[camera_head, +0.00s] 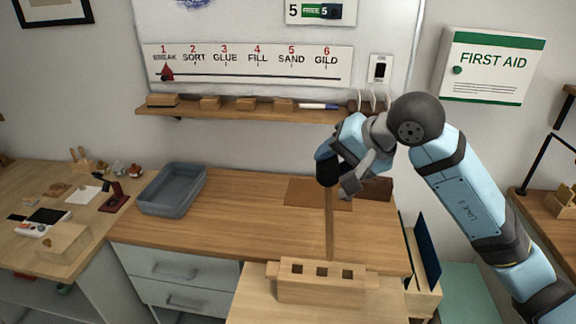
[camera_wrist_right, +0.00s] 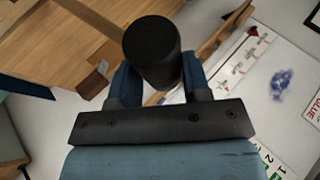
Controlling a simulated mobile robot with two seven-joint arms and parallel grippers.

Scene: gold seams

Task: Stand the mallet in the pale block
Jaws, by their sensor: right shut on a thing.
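The mallet has a black head (camera_head: 328,169) and a long wooden handle (camera_head: 330,225) that hangs down nearly upright. My right gripper (camera_head: 341,177) is shut on the mallet at its head. In the right wrist view the black head (camera_wrist_right: 152,52) sits between the two fingers (camera_wrist_right: 158,82). The pale block (camera_head: 322,289) stands at the front, with three square holes in a row along its top. The handle's lower end shows just behind the block's top, near the middle hole. I cannot tell its exact height above the block. My left gripper is not in view.
A grey-blue tray (camera_head: 150,207) stands on the wooden bench, left of the block. A brown mat (camera_head: 300,190) lies at the back of the bench. A shelf (camera_head: 235,109) with small wooden blocks runs along the wall. The bench between tray and handle is clear.

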